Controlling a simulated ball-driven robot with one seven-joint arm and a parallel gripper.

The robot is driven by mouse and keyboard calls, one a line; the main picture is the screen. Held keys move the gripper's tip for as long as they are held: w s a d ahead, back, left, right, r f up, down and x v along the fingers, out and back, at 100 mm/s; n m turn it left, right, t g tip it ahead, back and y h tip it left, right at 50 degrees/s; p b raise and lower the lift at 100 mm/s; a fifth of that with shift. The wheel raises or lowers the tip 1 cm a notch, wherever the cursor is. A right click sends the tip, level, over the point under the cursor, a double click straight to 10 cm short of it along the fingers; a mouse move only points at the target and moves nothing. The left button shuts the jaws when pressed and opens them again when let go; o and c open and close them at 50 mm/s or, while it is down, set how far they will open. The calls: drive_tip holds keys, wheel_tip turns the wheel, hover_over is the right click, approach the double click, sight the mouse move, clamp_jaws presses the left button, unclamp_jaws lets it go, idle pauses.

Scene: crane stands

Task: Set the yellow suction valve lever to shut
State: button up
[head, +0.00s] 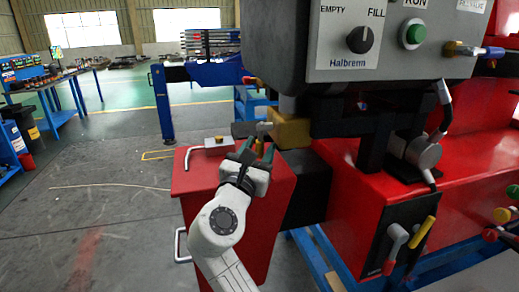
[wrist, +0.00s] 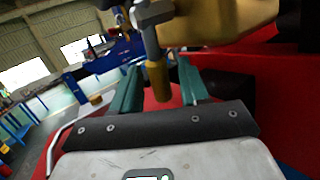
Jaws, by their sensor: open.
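The brass body (wrist: 215,20) fills the top right there.
A red cabinet (head: 195,180) stands below my gripper, with a bent hex key (head: 190,155) on top. A grey control box (head: 390,55) with a FILL dial (head: 360,39) overhangs at the right. A blue frame (head: 215,72) stands behind. Open floor lies left.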

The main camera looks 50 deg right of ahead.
drive_tip(key=b+v, duration=0.1)
drive_tip(key=v, duration=0.9)
drive_tip(key=shift+a, duration=0.15)
drive_tip(key=shift+s, duration=0.1)
drive_tip(key=shift+c, duration=0.2)
